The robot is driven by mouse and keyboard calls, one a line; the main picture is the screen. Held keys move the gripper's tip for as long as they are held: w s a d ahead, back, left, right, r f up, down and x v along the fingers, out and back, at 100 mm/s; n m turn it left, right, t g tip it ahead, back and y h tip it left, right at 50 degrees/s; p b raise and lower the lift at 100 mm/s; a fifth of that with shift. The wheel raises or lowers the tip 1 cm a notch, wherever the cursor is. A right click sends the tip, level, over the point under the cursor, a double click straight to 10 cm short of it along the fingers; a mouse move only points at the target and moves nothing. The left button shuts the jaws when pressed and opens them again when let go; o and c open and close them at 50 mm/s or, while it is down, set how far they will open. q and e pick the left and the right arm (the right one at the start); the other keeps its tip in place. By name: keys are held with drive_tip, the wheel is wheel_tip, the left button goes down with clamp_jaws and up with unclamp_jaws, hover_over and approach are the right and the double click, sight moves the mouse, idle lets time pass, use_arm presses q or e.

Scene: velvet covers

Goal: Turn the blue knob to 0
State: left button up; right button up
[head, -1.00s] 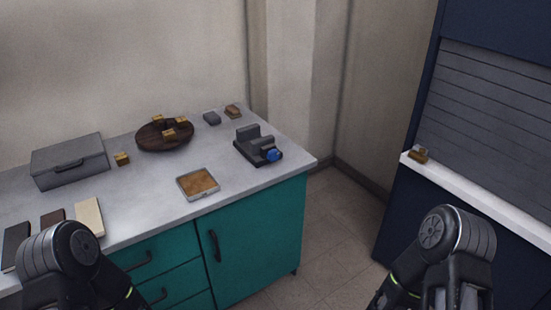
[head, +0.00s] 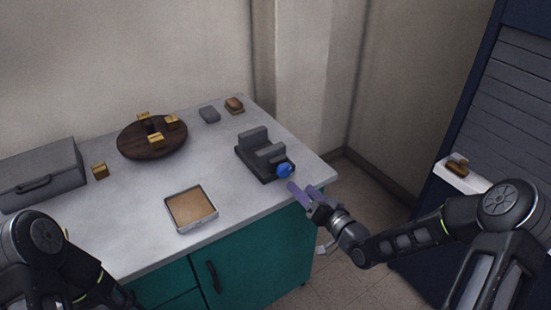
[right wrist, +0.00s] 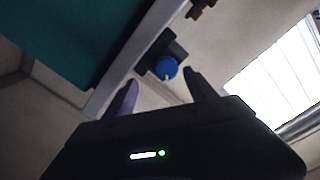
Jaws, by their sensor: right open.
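The blue knob (head: 284,170) sits on the front right end of a dark grey device (head: 262,155) near the counter's right corner. In the right wrist view the knob (right wrist: 166,69) shows beyond and between my fingertips, with a small pale mark at its lower edge. My right gripper (head: 293,189) is open and empty, just in front of the knob, with a gap between them. In the right wrist view its two fingers (right wrist: 160,88) stand apart. My left arm shows at the lower left, but its gripper is out of view. I cannot read any numbers by the knob.
A white ledge (head: 450,177) stands at the right. The counter before the device is clear.

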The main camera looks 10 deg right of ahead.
sight(287, 172)
drive_tip(key=shift+a+r+y, duration=0.1)
drive_tip(key=shift+r+y, duration=0.2)
drive_tip(key=shift+r, duration=0.3)
drive_tip(key=p+x, duration=0.1)
drive_tip(key=x, duration=0.6)
drive_tip(key=shift+w+a+r, duration=0.1)
drive_tip(key=shift+w, duration=0.25)
drive_tip(key=c, duration=1.4)
